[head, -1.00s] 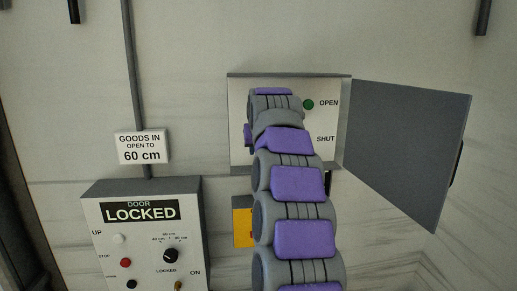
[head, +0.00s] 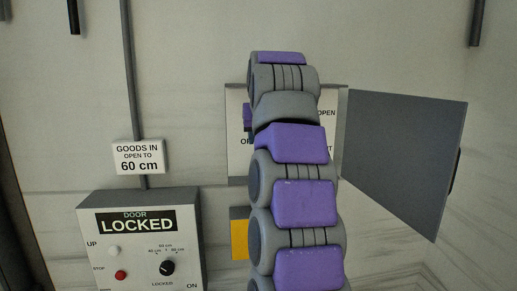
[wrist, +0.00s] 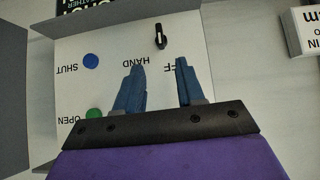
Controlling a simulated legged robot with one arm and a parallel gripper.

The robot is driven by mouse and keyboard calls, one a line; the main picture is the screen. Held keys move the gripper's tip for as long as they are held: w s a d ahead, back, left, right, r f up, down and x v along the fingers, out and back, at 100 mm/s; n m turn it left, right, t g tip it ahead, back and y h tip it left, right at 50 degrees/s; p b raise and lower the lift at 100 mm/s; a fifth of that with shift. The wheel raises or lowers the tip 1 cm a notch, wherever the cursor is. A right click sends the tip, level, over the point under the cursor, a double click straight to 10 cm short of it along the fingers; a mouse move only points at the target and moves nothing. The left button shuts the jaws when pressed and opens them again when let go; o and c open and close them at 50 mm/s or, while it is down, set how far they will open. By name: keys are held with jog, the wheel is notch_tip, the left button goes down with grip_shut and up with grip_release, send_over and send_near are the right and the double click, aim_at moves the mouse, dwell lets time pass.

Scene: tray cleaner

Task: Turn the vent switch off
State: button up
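A small black switch lever (wrist: 160,36) stands on a white panel in the wrist view, near the words HAND and OFF; I take it as the vent switch. The wrist view is upside down, and a finger partly covers OFF. My gripper (wrist: 160,64) is open and empty, its two blue fingers spread apart in front of the panel. The lever lies just beyond the fingertips, between them in the picture; I see no contact. In the head view, my arm hides the switch and most of the panel box (head: 236,140).
The same panel has a blue SHUT button (wrist: 91,61) and a green OPEN button (wrist: 94,113). Its grey cover (head: 400,160) hangs open on the right. A door control box (head: 190,210) reading LOCKED and a sign (head: 138,157) are at the left. A yellow piece (head: 239,240) sits below.

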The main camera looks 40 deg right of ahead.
jog(key=shift+v, duration=2.2)
jog(key=shift+d, duration=0.1)
